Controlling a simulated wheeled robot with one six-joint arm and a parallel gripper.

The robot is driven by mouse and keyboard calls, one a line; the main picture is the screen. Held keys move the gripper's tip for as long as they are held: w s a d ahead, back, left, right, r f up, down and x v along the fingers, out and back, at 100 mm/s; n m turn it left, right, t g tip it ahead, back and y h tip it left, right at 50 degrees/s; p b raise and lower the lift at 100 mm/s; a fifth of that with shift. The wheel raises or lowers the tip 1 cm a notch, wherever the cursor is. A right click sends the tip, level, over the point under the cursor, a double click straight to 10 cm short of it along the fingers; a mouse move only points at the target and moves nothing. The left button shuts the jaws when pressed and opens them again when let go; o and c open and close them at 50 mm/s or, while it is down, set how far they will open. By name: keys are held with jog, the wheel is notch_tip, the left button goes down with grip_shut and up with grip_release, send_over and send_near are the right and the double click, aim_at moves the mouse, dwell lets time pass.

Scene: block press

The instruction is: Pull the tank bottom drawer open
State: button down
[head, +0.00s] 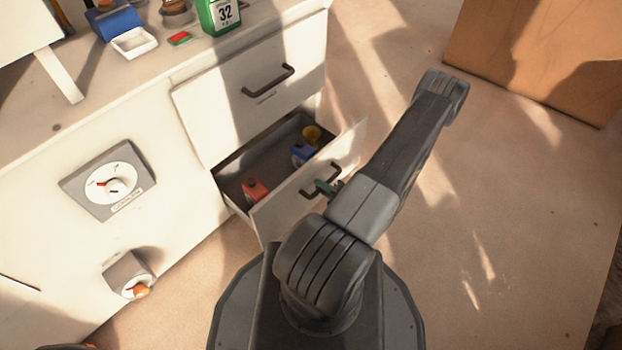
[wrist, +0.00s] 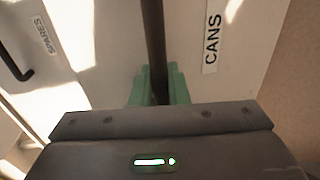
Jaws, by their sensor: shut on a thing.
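The bottom drawer (head: 310,185) of the white cabinet stands pulled out, and its inside shows in the head view. It holds a red can (head: 255,189), a blue can (head: 302,152) and a yellow item (head: 311,134). Its dark handle (head: 318,178) is on the front panel. My gripper (head: 327,187) is at this handle, with green fingers. In the wrist view the green fingers (wrist: 158,88) are shut around the dark handle bar (wrist: 154,45), beside a label reading CANS (wrist: 212,40). The lower part of the grip is hidden by my gripper body.
The upper drawer (head: 250,95) is shut, with its own dark handle (head: 268,80). A dial (head: 112,183) and a knob unit (head: 130,277) are on the cabinet front at left. A brown box (head: 540,55) is at upper right. Floor at right is clear.

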jog(key=shift+f+v, duration=0.2)
jog(key=shift+v, duration=0.8)
jog(key=shift+f+v, duration=0.25)
jog(key=shift+v, duration=0.8)
jog(key=shift+d, duration=0.15)
jog(key=c, duration=1.5)
grip_release()
jog(key=shift+d, duration=0.1)
jog(key=p+v, duration=0.3)
jog(key=v, duration=1)
jog(key=shift+s+d, duration=0.25)
jog(key=shift+a, duration=0.1)
